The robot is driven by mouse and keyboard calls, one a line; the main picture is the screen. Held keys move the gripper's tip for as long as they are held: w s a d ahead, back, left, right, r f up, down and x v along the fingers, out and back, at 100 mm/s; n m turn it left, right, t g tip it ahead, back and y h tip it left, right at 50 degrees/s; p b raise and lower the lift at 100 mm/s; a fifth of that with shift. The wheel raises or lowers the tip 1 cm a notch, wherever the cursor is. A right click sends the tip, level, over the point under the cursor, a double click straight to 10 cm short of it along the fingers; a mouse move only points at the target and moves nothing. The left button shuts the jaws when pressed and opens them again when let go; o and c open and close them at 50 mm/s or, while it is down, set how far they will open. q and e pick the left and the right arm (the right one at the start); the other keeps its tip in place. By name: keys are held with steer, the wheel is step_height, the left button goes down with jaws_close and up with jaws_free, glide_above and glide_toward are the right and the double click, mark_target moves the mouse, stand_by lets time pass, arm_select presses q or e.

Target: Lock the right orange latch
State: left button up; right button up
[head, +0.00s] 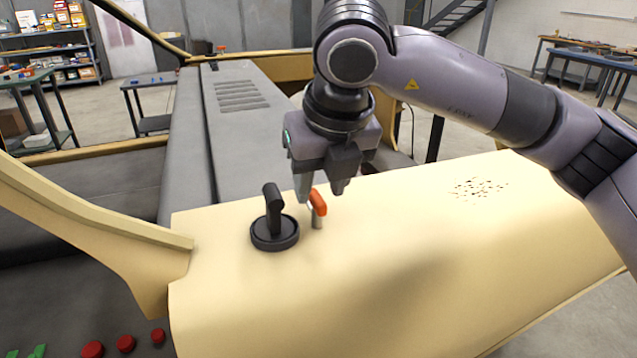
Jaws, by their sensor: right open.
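The right orange latch (318,203) is a small orange lever on a short metal post on the cream panel (420,270). My right gripper (321,193) points down right at the latch, its fingers apart. One finger is just left of the orange lever and the other is to its right and a little above. I cannot tell whether a finger touches it. A second, small orange piece (221,48) shows far off at the back of the grey body. My left gripper is not in view.
A black knob with an upright handle (274,225) stands on the panel close to the left of the latch. A cream frame bar (90,215) crosses the left side. Red buttons (125,344) sit at the lower left.

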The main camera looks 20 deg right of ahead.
steer(key=shift+x, duration=0.9)
jaws_close()
